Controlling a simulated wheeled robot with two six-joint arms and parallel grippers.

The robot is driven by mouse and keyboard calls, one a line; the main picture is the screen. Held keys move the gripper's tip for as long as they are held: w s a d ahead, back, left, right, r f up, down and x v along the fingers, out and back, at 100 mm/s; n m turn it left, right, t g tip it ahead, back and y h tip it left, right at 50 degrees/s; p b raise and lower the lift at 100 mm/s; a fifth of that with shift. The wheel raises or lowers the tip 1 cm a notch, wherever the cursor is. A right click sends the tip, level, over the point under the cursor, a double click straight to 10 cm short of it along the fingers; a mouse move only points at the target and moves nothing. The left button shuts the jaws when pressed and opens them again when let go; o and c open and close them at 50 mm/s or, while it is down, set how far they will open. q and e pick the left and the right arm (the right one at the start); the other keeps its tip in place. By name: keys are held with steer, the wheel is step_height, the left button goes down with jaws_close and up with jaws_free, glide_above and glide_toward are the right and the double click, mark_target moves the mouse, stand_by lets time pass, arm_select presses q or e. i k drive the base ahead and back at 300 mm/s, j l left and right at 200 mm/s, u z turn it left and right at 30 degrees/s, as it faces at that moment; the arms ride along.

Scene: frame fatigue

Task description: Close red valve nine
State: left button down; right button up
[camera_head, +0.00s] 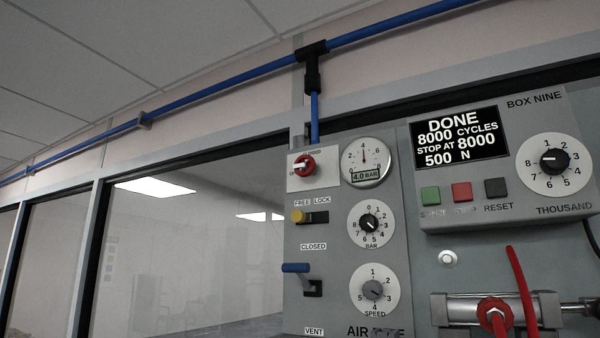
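A red rotary valve knob (303,165) with a pale grip bar sits on a white plate (325,177) at the upper left of the grey air panel (338,263). Its bar appears to lie roughly level, towards a partly hidden label at the left. Another small label is above the knob; both are too small to read surely. A blue pipe (315,118) comes down to the panel just above it. The number nine shows only in "BOX NINE" on the neighbouring control box (530,118). Neither of my grippers is in view.
A pressure gauge (366,161) reads 4.0 BAR. Below are a yellow slider (299,216) marked FREE LOCK, a blue lever (296,268) between CLOSED and VENT, and two dials. The box display (455,139) reads DONE. A red hose (522,290) and cylinder are lower right.

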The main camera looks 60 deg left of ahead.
mark_target(310, 169)
steer(key=u, duration=0.5)
steer(key=i+u, duration=0.1)
steer(key=u, duration=0.35)
steer(key=l+u, duration=0.1)
steer(key=u, duration=0.4)
steer(key=i+u, duration=0.1)
steer(key=u, duration=0.35)
